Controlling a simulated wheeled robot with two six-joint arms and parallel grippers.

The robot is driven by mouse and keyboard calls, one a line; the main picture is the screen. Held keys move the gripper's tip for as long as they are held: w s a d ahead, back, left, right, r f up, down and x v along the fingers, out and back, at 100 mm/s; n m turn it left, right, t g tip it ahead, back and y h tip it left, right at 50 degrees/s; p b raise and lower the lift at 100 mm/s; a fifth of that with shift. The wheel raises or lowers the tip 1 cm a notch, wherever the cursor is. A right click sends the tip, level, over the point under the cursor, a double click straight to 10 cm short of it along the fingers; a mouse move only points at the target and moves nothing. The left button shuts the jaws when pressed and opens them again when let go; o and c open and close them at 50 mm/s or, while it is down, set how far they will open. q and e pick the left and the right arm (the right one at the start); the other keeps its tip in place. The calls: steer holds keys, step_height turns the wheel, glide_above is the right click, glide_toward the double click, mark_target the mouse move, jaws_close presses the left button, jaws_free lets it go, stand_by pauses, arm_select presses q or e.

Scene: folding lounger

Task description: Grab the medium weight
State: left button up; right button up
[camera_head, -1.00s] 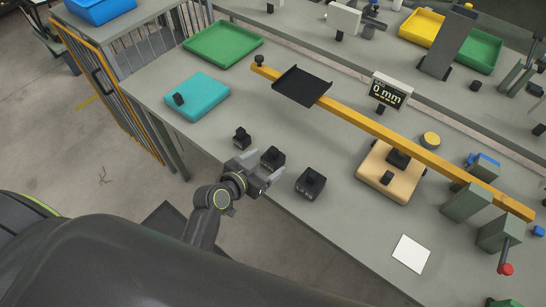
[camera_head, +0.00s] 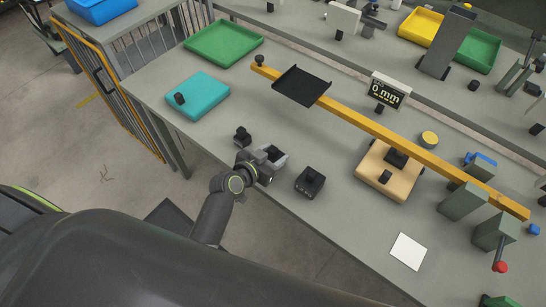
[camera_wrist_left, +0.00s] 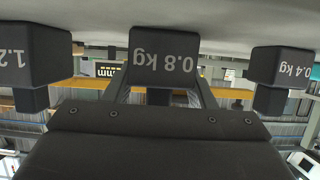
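Three dark weights stand in a row near the table's front edge. The medium weight (camera_head: 271,153), a dark block with a knob, is in the middle and partly hidden by my left gripper (camera_head: 275,160). In the left wrist view, which is upside down, it is the block marked 0.8 kg (camera_wrist_left: 163,55). My left gripper is open, with a finger on either side of the medium weight. Gaps show between the fingers and its knob. The small weight (camera_head: 242,139) is marked 0.4 kg (camera_wrist_left: 281,66) and the large one (camera_head: 310,182) 1.2 kg (camera_wrist_left: 32,56). My right gripper is out of view.
A yellow beam (camera_head: 375,128) with a black tray (camera_head: 301,86) crosses the table behind the weights. A teal pad (camera_head: 198,95) and a green tray (camera_head: 223,43) lie at the back left. A wooden block (camera_head: 383,184) stands to the right.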

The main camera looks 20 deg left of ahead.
arm_select(q)
steer(key=c, duration=1)
steer(key=shift+w+r, duration=0.1)
jaws_close()
